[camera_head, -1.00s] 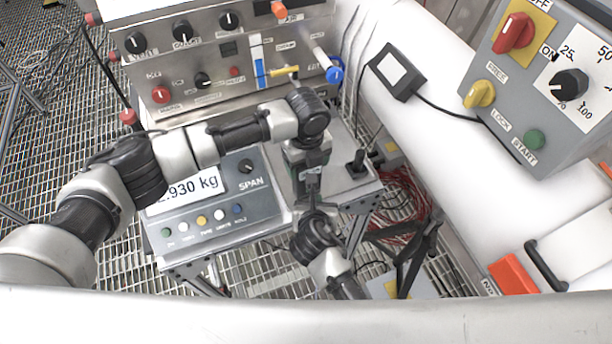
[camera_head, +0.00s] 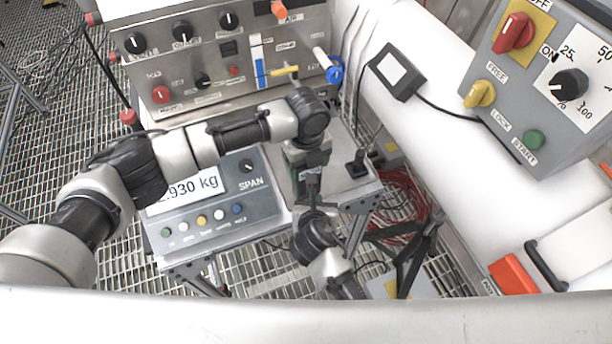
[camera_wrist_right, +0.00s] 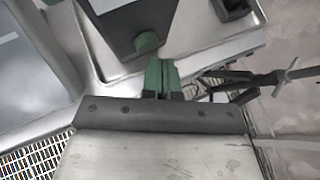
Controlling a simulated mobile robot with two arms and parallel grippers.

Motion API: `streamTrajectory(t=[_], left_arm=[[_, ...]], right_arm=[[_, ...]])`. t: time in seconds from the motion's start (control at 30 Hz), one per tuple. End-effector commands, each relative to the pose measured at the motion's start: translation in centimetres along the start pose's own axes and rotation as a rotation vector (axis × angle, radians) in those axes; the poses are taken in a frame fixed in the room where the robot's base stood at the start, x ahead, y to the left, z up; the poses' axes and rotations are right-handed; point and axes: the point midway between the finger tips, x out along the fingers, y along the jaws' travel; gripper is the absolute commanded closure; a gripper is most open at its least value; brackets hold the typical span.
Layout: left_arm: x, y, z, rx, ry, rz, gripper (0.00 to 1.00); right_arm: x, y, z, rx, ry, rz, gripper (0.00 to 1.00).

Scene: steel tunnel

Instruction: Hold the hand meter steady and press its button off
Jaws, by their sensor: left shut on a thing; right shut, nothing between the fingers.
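My left gripper (camera_head: 307,152) points down over the small steel table in the head view. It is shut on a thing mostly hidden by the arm. In the right wrist view a dark grey tapered body, which looks like the hand meter (camera_wrist_right: 118,28), shows at the top. It has a round green button (camera_wrist_right: 147,42) near its lower end. My right gripper (camera_wrist_right: 162,77) is shut and empty, its green fingertips just below the button in the picture. Whether they touch it cannot be told. In the head view the right gripper (camera_head: 312,188) is just below the left one.
A scale panel (camera_head: 262,205) reading ".930 kg" stands left of the grippers. A black joystick (camera_head: 357,165) stands on the steel table (camera_head: 340,190) to the right. A control box (camera_head: 545,95) is at upper right. Red cables (camera_head: 405,205) lie behind a dark stand.

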Motion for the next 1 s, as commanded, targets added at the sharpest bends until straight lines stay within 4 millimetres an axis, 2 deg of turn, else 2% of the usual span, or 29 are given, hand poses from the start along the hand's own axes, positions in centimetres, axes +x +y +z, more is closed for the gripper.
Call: streamTrajectory(t=[1.0], left_arm=[[0.06,0.04,-0.01,0.000,0.000,0.001,0.56]], right_arm=[[0.64,0.45,0.49,0.000,0.000,0.000,1.00]])
